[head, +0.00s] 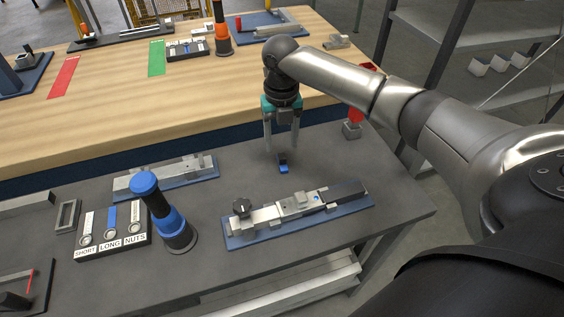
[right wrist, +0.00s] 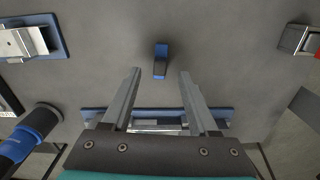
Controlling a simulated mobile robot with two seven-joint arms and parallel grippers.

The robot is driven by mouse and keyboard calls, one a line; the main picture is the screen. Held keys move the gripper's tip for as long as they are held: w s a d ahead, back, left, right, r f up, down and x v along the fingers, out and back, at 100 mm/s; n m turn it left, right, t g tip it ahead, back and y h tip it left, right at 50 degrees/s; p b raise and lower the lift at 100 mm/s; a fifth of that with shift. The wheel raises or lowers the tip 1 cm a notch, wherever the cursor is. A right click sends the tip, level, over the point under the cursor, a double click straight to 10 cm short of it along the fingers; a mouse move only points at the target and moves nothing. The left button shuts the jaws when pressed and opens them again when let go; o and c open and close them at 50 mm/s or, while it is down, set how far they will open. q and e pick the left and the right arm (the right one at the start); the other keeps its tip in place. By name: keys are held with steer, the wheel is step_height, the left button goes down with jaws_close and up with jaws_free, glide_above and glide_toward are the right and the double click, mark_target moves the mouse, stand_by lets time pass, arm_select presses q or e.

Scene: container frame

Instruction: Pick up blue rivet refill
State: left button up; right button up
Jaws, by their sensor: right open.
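The blue rivet refill (head: 283,167) is a small blue piece with a dark part, lying on the dark grey table. It also shows in the right wrist view (right wrist: 160,63), just beyond and between the two fingertips. My right gripper (head: 282,152) points down over the refill, its fingers apart and empty. In the right wrist view the open fingers (right wrist: 159,71) frame the refill without touching it. My left gripper is not in view.
A metal fixture on a blue base (head: 298,212) lies in front of the refill. A blue-topped tool (head: 165,212) stands beside a tray labelled SHORT, LONG, NUTS (head: 112,240). Another fixture (head: 166,177) lies left. A small holder with a red part (head: 351,130) stands at right. The table around the refill is clear.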

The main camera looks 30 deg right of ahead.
mark_target(282, 155)
steer(key=f+b, duration=0.1)
steer(key=f, duration=0.4)
steer(key=shift+s+f, duration=0.2)
jaws_close()
stand_by(0.3)
